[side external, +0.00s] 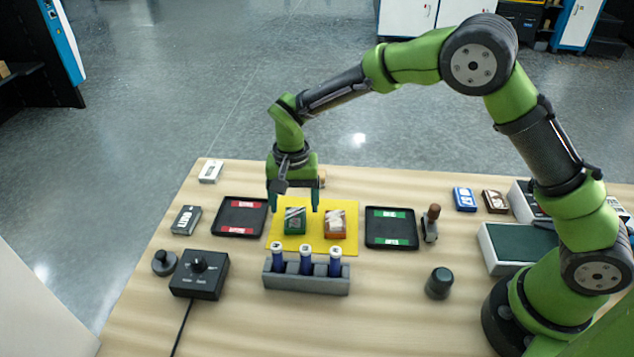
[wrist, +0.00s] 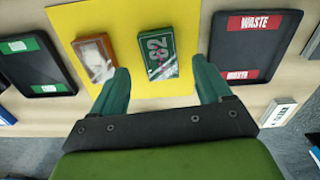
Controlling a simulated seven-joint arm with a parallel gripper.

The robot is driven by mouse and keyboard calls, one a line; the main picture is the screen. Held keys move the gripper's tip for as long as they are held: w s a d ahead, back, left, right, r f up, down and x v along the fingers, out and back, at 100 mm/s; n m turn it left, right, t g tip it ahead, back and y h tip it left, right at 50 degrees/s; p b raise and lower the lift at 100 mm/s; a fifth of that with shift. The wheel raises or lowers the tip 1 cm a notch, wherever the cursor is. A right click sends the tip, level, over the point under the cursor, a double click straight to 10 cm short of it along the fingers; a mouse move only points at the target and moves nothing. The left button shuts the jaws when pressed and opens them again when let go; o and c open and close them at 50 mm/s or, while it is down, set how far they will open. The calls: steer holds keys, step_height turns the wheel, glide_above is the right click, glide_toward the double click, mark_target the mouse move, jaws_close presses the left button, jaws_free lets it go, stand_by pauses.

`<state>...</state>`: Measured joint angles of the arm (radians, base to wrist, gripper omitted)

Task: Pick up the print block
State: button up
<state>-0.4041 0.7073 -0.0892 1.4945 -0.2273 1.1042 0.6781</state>
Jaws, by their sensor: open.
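Two small blocks sit apart on a yellow mat (side external: 317,205): a green block (side external: 295,221) with a pale patch on top and an orange-brown block (side external: 334,223) to its right. I cannot tell which one is called the print block. In the wrist view the green block (wrist: 158,53) bears white marks like "62", and the orange-brown block (wrist: 96,58) has a whitish patch. My gripper (side external: 293,200) is open and empty above the back of the mat. In the wrist view my gripper (wrist: 160,72) has its fingertips on either side of the green block, with no contact visible.
A dark tray with red labels (side external: 239,217), reading WASTE in the wrist view, lies left of the mat. A green-labelled tray (side external: 391,228) lies right. A grey rack (side external: 306,282) with blue cylinders stands in front. A wooden-handled tool (side external: 430,224) stands beyond the right tray.

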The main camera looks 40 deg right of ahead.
mark_target(295, 218)
steer(key=shift+f, duration=1.9)
steer(key=c, duration=1.1)
